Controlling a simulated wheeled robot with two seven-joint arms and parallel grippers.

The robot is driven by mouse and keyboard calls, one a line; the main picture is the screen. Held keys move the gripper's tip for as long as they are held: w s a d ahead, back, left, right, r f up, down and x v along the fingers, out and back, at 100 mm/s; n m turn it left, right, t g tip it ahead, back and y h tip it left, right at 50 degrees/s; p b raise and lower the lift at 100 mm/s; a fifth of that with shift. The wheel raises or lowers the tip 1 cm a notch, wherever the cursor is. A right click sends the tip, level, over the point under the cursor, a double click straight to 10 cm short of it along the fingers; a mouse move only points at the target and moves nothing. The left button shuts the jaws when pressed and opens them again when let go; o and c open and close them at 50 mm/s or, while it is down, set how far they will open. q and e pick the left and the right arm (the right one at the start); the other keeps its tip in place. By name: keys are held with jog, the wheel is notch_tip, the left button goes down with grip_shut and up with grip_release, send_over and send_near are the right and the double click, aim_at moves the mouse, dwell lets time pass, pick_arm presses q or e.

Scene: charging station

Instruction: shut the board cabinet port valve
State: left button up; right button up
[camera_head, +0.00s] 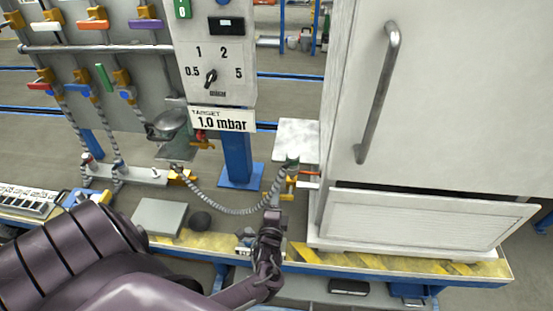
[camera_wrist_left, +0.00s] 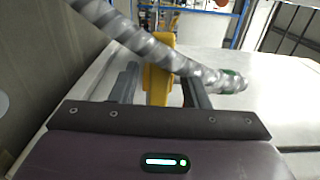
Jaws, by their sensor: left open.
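The white cabinet (camera_head: 440,100) with a long grey door handle stands at the right. Its port valve (camera_head: 290,186), with yellow parts, sits low on its left side where a ribbed grey hose (camera_head: 228,210) ends. My left gripper (camera_head: 273,208) is just below and in front of the valve. In the left wrist view the open fingers (camera_wrist_left: 160,88) stand on either side of a yellow handle (camera_wrist_left: 158,82); I cannot tell whether they touch it. The hose (camera_wrist_left: 150,48) crosses beyond the fingers and partly hides the handle. My right gripper is not in view.
A gauge panel (camera_head: 215,60) with a dial and a "TARGET 1.0 mbar" label stands left of the cabinet. A valve board (camera_head: 100,70) with coloured handles is at far left.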

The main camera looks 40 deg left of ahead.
pick_arm(q)
jog(key=v, duration=0.6)
jog(key=shift+d, duration=0.1)
dwell(0.3)
jog(key=s+d+f+n+g+h, duration=0.2)
jog(key=s+f+g+h, duration=0.15)
jog(key=f, duration=1.05)
jog(key=s+d+f+n+g+h, duration=0.2)
jog(key=s+f+g, duration=0.1)
jog(key=s+f, duration=0.5)
jog(key=s+d+f+n+g+h, duration=0.2)
jog(key=s+f+g, duration=0.1)
jog(key=s+f, duration=0.6)
jog(key=shift+d, duration=0.4)
jog(key=s+d+f+n+g, duration=0.1)
jog(key=s, duration=0.3)
jog(key=s+d+f+n+g+h, duration=0.1)
jog(key=s+f+g, duration=0.1)
jog(key=s, duration=0.3)
jog(key=s+d+f+n+g, duration=0.1)
jog(key=s+g, duration=0.1)
jog(key=s, duration=0.2)
jog(key=shift+s+f+h, duration=0.25)
jog(key=shift+f+h, duration=0.1)
jog(key=shift+f, duration=0.05)
